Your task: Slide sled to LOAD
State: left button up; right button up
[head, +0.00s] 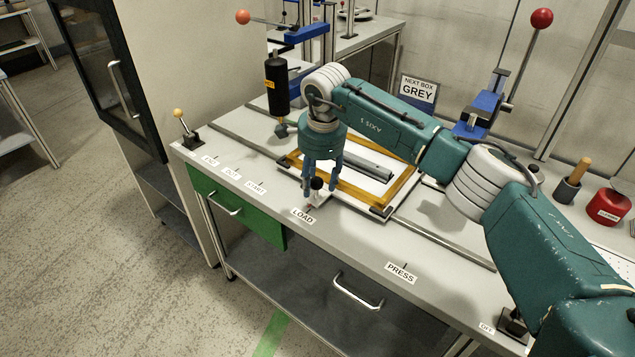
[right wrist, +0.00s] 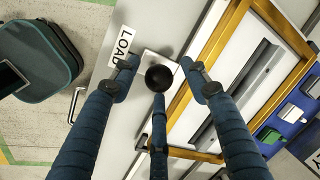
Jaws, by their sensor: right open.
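The sled (head: 400,190) is a white plate with a yellow-orange frame and a grey bar on it, on the bench rails. Its black round knob (head: 316,184) stands at the front, beside the LOAD label (head: 302,216). My right gripper (head: 321,186) points down over the knob with its fingers open around it. In the right wrist view the knob (right wrist: 158,77) lies between the three spread fingers of my right gripper (right wrist: 158,80); contact cannot be told. The LOAD label (right wrist: 122,46) is just left of the knob there. My left gripper is not in view.
A START label (head: 256,188) lies left of LOAD and a PRESS label (head: 401,272) right. A black cylinder (head: 276,85) stands behind the left end. A GREY sign (head: 418,90), blue stands and a red container (head: 608,206) are at the back and right.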

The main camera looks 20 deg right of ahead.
notch_tip(320, 180, up, 10)
jog(key=s, duration=0.2)
jog(key=shift+d+r, duration=0.2)
